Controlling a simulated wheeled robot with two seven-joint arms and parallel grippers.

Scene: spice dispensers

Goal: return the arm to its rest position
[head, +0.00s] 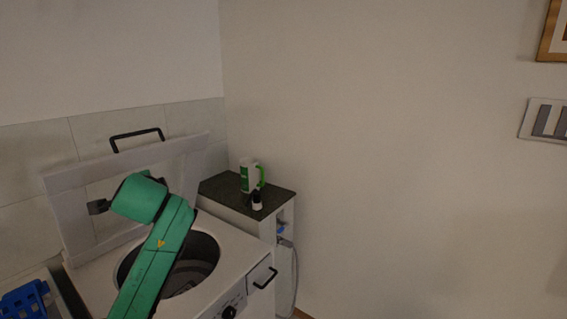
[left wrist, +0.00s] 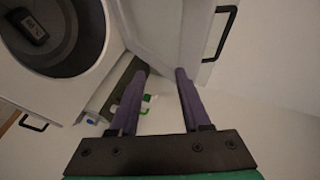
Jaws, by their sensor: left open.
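My left arm (head: 160,245) is green and reaches up over the open top-loading washer (head: 225,255). In the left wrist view my left gripper (left wrist: 161,70) has two purple fingers spread apart with nothing between them. Its fingers cannot be made out clearly in the head view. The fingers point past the raised washer lid (left wrist: 165,25). A small dark object (left wrist: 32,28) with a pale label lies inside the drum (left wrist: 65,62) in the left wrist view. My arm hides part of the drum opening in the head view. My right gripper is not in view.
The raised lid, with a black handle (head: 137,134), stands behind my arm. A dark-topped cabinet (head: 222,187) right of the washer holds a green-and-white container (head: 247,175) and a small black-and-white bottle (head: 257,201). A blue basket (head: 24,302) is at lower left.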

